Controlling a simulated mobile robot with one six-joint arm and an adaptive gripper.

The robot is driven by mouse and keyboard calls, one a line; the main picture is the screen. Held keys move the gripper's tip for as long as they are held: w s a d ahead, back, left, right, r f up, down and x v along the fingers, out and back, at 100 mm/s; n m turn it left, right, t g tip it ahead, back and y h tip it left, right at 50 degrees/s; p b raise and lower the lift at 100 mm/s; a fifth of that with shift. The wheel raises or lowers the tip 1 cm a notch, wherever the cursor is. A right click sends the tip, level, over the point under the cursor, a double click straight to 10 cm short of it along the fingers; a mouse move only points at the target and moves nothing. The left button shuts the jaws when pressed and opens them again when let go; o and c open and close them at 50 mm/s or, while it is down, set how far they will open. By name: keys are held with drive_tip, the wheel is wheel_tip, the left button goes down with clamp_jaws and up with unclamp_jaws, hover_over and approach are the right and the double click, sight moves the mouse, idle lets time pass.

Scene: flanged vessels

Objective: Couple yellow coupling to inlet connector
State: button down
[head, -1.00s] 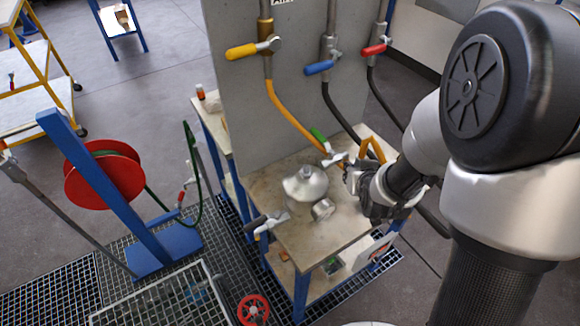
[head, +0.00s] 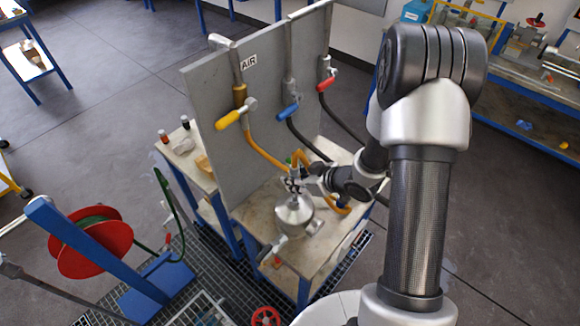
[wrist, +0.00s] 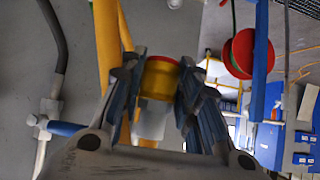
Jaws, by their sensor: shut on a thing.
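My gripper (head: 293,184) is just behind and above the silver flanged vessel (head: 293,217) on the bench in the head view. In the wrist view its two blue-grey fingers (wrist: 163,90) are shut on the yellow coupling (wrist: 160,80), a short cylinder with a red band on top. A pale cylindrical part (wrist: 151,122) shows beyond the coupling; I cannot tell whether they touch. The yellow hose (head: 262,150) runs from the yellow-handled valve (head: 236,115) down to the gripper area. The inlet connector cannot be made out clearly; my gripper covers the vessel's top from this side.
A grey panel (head: 222,95) stands behind the bench, with blue-handled (head: 289,110) and red-handled (head: 326,83) valves and dark hoses. A bench-edge fitting (head: 279,246) is in front of the vessel. A red hose reel (head: 100,243) on a blue stand is at left.

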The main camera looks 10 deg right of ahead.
sight(296, 197)
drive_tip(key=shift+s+d, duration=0.1)
drive_tip(key=shift+s, duration=0.1)
drive_tip(key=shift+f+b, duration=2.2)
drive_tip(key=shift+f, duration=0.5)
drive_tip(key=shift+f, duration=0.25)
drive_tip(key=shift+f+b, duration=1.35)
drive_tip(key=shift+f, duration=0.15)
drive_tip(key=shift+f, duration=0.1)
drive_tip(key=c, duration=1.1)
unclamp_jaws()
